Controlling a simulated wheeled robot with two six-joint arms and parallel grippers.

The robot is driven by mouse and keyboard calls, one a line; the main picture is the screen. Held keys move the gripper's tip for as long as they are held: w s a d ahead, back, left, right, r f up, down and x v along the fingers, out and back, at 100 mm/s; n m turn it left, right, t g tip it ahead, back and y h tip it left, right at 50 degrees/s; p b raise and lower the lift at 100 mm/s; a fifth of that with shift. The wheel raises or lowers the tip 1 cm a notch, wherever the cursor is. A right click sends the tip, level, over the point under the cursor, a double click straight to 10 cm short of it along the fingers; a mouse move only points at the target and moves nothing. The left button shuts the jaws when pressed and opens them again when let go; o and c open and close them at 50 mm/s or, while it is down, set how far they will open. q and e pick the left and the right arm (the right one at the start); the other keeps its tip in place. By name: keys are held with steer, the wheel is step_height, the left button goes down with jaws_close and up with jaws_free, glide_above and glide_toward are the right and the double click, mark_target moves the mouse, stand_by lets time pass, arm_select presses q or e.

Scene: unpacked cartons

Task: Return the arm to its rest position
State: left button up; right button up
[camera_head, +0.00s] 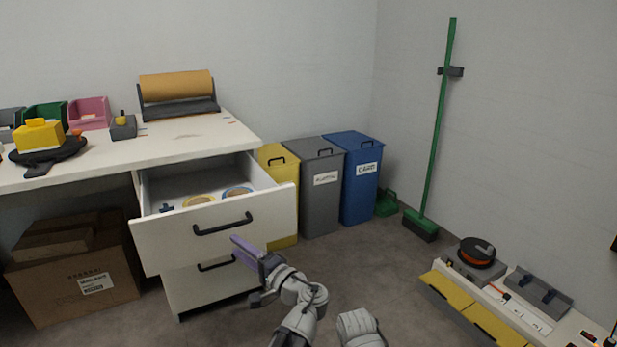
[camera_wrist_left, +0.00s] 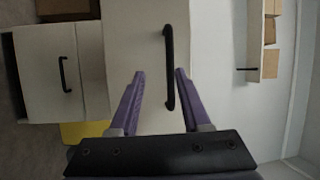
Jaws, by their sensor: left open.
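My left gripper (camera_head: 240,246) is in front of the desk's drawers, a little below and right of the open top drawer's handle (camera_head: 222,224). Its purple fingers are apart, with nothing held between them. In the left wrist view, the fingertips (camera_wrist_left: 159,72) are spread, and the dark drawer handle (camera_wrist_left: 169,68) appears between them, close to the right fingertip. I cannot tell the exact gap in depth, but no grip shows. My left arm reaches up from the bottom centre. My right gripper is not in view.
The top drawer (camera_head: 160,245) stands pulled out, with tape rolls inside. The lower drawer (camera_head: 192,290) is below it. Yellow, grey (camera_head: 322,200) and blue (camera_head: 360,195) bins stand right of the desk. A low bench (camera_head: 510,320) is at the right. Floor between is clear.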

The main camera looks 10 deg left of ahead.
arm_select(q)
steer(key=s+d+f+n+g+h+p, duration=0.1)
steer(key=s+d+f+g+h+p, duration=0.1)
steer(key=s+d+f+g+h, duration=0.3)
steer(key=s+f+n+g+h+p, duration=0.1)
steer(key=s+f+h+p, duration=0.2)
steer(key=f, duration=0.4)
steer(key=s+d+f+g+h+p, duration=0.35)
steer(key=s+d+h, duration=0.35)
steer(key=s+d, duration=0.45)
step_height(320, 180, up, 37)
steer(key=w+d+p, duration=0.1)
steer(key=p, duration=3.6)
steer(key=shift+w+r+g, duration=0.2)
steer(key=shift+w+g, duration=0.2)
steer(key=shift+g, duration=0.05)
